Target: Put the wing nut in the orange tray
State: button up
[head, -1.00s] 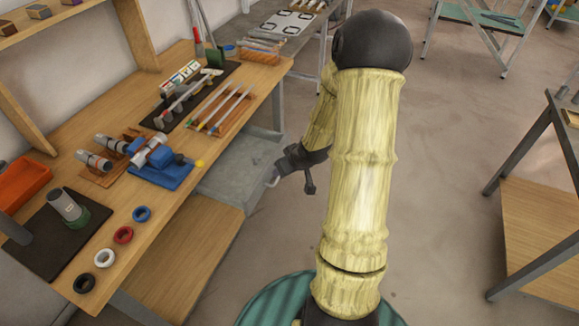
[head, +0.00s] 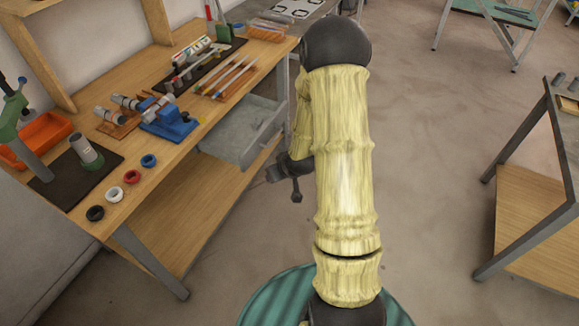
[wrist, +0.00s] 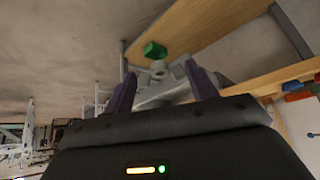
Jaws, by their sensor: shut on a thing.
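The orange tray (head: 47,130) stands on the workbench at the far left of the head view, partly behind a green and grey press. My gripper (head: 275,174) hangs off the bench's front edge, near the open drawer and well to the right of the tray. In the wrist view my gripper (wrist: 160,76) is shut on a small grey piece with a round hub and side wings, apparently the wing nut (wrist: 158,68). A green block (wrist: 155,50) shows just beyond it; I cannot tell whether they touch. The head view does not show the held piece clearly.
The workbench (head: 85,178) carries a grey cylinder (head: 86,150) on a dark mat, several rings, a blue vise (head: 168,122) and rods on a rack. A grey drawer (head: 245,130) juts out open. Another table (head: 535,215) stands right. Floor between is clear.

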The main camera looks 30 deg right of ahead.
jog(key=s+a+f, duration=0.2)
jog(key=a+f, duration=0.7)
jog(key=f, duration=0.1)
jog(key=shift+s+h, duration=0.2)
jog(key=shift+h, duration=0.1)
jog(key=shift+d, duration=0.1)
